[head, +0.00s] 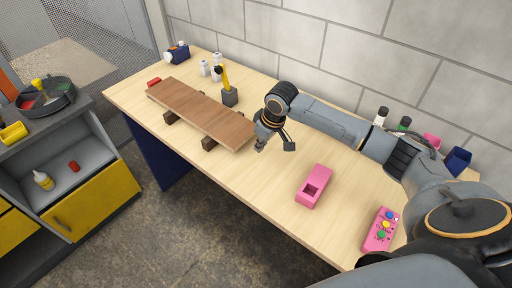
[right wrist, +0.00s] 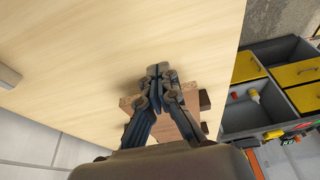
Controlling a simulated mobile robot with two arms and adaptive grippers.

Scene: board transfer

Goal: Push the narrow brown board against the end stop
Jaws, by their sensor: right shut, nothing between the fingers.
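The narrow brown board (head: 200,112) lies flat across two dark supports on the table; it shows partly behind the fingers in the right wrist view (right wrist: 186,122). A small red block (head: 153,82) sits by the board's far left end and looks like the end stop. I cannot tell whether board and block touch. My right gripper (head: 261,147) is shut and empty, just beyond the board's right end; its fingertips also show in the right wrist view (right wrist: 158,72). Contact with the board is unclear. My left gripper is out of view.
A pink block with a hole (head: 314,187) and a pink button box (head: 380,230) stand on the right of the light wood table (head: 250,190). A yellow-handled tool on a dark block (head: 228,92) and white bottles (head: 205,68) stand behind the board. A wall runs along the back.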

